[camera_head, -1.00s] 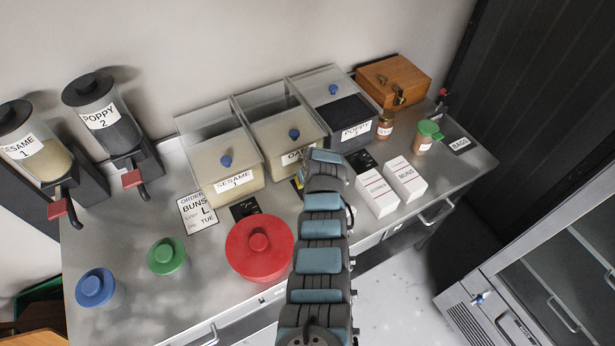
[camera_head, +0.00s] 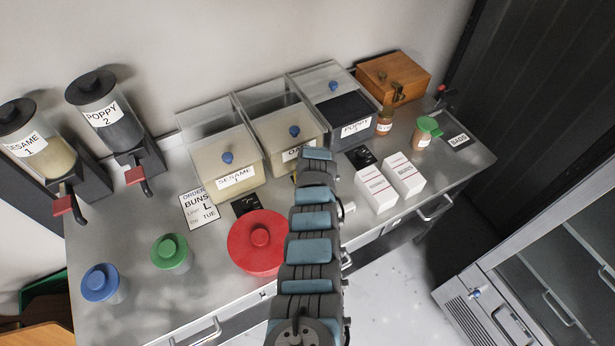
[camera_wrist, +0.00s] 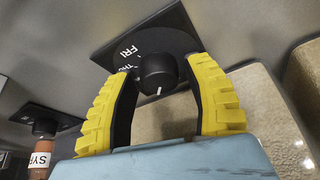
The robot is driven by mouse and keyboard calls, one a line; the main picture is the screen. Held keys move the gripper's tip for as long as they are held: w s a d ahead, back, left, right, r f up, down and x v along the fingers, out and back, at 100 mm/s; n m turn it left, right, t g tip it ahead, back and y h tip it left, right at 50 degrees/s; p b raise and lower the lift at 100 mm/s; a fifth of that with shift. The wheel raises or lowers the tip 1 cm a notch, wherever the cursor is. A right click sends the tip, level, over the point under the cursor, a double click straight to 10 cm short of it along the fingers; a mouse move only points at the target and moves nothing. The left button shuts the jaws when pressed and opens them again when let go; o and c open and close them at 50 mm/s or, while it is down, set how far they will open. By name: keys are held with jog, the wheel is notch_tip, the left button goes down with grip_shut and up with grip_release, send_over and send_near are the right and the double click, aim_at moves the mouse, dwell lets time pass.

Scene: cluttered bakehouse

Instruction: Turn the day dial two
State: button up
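The day dial is a black plate with a round black knob (camera_wrist: 159,73), in the wrist view. White letters FRI and THU show on the plate (camera_wrist: 122,42) at the knob's upper left. A white mark on the knob points toward the bottom of the picture. My gripper (camera_wrist: 160,68) has its two yellow ribbed fingers on either side of the knob, with a visible gap at the right finger. I cannot tell whether the left finger touches it. In the head view my arm hides the dial and the fingertips.
Clear bins labelled SESAME (camera_head: 238,172) and OATS stand behind the dial. An order card (camera_head: 199,209) reads BUNS, L, TUE. A red lidded tub (camera_head: 259,242) stands left of my arm; white boxes (camera_head: 376,188) stand right. Other black plates (camera_head: 246,204) lie nearby.

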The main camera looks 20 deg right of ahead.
jog(key=shift+o, duration=0.3)
jog(key=shift+s+r, duration=0.1)
jog(key=shift+r, duration=0.15)
jog(key=shift+v, duration=0.9)
jog(key=shift+s+r, duration=0.15)
jog(key=shift+r, duration=0.25)
jog(key=shift+v, duration=1)
jog(key=v, duration=0.6)
jog(key=shift+r, duration=0.4)
